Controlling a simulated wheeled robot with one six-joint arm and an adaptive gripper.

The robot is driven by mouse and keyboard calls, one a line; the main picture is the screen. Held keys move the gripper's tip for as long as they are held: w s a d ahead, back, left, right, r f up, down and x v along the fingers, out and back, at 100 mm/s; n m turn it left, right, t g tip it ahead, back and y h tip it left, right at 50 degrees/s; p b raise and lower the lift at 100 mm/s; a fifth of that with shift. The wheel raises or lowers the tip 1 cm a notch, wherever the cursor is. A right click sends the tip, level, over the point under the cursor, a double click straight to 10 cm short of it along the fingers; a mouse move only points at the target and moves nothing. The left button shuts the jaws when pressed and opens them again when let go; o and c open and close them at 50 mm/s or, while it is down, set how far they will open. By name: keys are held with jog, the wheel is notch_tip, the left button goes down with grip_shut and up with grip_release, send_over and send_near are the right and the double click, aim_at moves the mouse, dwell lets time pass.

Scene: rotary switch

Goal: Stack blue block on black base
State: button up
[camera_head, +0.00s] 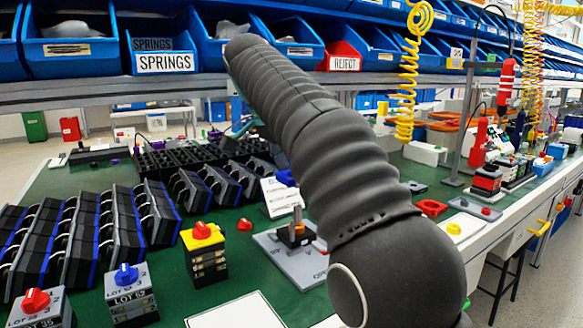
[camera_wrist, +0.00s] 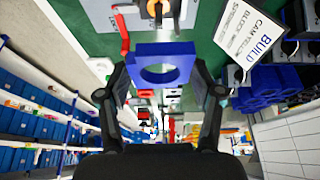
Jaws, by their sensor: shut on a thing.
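My gripper (camera_wrist: 163,76) is shut on the blue block (camera_wrist: 164,49), a flat square piece with a large round hole, held between the two fingers in the wrist view. In the head view a bit of the blue block (camera_head: 286,177) shows left of my arm, which hides my gripper. The black base (camera_head: 296,236) sits on a grey plate (camera_head: 290,262) on the green table, with an upright metal and orange post on it. The base also shows at the top edge of the wrist view (camera_wrist: 160,9). The block is held apart from the base.
A white build card (camera_head: 281,196) stands behind the plate. A yellow block stack with a red knob (camera_head: 204,255) is to the left, near lot-labelled stacks (camera_head: 130,293). Blue bins line the shelf above. Red and yellow parts (camera_head: 432,208) lie right of my arm.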

jog(key=b, duration=0.3)
send_over(294, 210)
jog(key=shift+s+a+f, duration=0.15)
jog(key=shift+f, duration=0.95)
jog(key=shift+s+a+f, duration=0.1)
jog(key=shift+f, duration=0.95)
jog(key=shift+f+b, duration=1.25)
jog(key=shift+f, duration=0.6)
jog(key=o, duration=1.2)
jog(key=shift+c, duration=0.2)
jog(key=shift+r, duration=0.1)
